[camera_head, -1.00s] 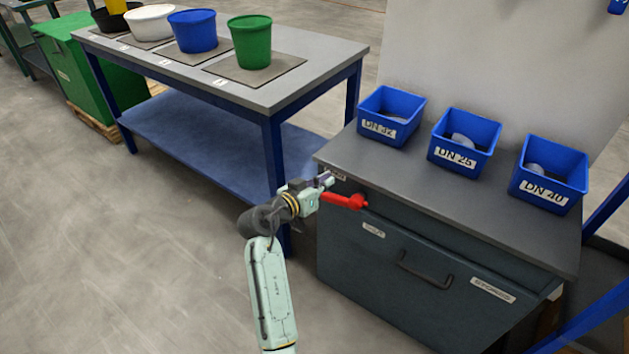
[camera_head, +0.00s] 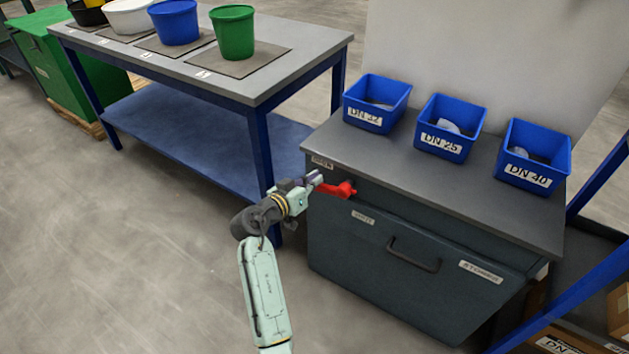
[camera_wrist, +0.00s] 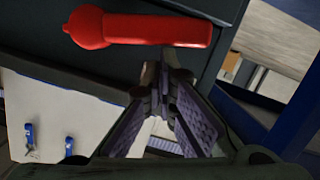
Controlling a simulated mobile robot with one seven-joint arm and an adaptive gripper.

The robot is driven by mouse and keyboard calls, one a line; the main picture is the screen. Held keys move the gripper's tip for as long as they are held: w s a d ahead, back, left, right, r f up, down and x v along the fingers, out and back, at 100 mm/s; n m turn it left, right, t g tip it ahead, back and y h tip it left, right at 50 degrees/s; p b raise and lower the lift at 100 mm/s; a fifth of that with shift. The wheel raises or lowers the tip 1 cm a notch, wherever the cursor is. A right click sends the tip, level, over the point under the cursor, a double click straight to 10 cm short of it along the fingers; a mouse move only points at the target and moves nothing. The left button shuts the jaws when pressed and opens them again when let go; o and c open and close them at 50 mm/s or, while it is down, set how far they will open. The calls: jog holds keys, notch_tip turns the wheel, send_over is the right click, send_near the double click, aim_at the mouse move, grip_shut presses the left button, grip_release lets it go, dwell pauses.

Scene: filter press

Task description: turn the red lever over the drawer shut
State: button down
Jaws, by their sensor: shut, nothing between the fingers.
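The red lever (camera_head: 333,188) sits on the front of the dark cabinet above the drawer (camera_head: 400,262), near its upper left corner. Its arm points left in the head view, towards my gripper. My gripper (camera_head: 316,179) is shut and empty, just beside the lever's free end. In the wrist view the red lever (camera_wrist: 150,29) lies across the top, with its round hub at the left. My gripper's fingertips (camera_wrist: 165,68) are just below the lever's right end there. I cannot tell whether they touch it.
Blue bins (camera_head: 451,129) stand on the cabinet top (camera_head: 420,182). A blue-legged table (camera_head: 290,75) with several buckets is behind and left of my arm. Blue rails (camera_head: 600,190) and boxes are at the right. The floor at the left is clear.

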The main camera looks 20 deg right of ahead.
aim_at(317, 191)
jog(key=shift+f+n, duration=0.35)
jog(key=shift+n, duration=0.05)
notch_tip(317, 191, down, 4)
jog(key=n+g+h+b, duration=0.1)
jog(key=n+b, duration=0.2)
jog(key=n, duration=0.1)
jog(key=shift+f+n, duration=0.1)
jog(key=shift+n, duration=0.3)
jog(key=shift+s+d+f+n+h+b, duration=0.35)
jog(key=shift+f+n, duration=0.3)
jog(key=shift+n, duration=0.5)
jog(key=shift+s+d+f+n+h+b, duration=0.1)
jog(key=shift+s+d+f+n+h, duration=0.3)
jog(key=shift+f+n, duration=0.55)
jog(key=shift+s+d+f+n+h+b, duration=0.25)
jog(key=shift+s+f+n+h, duration=0.2)
jog(key=shift+n, duration=0.95)
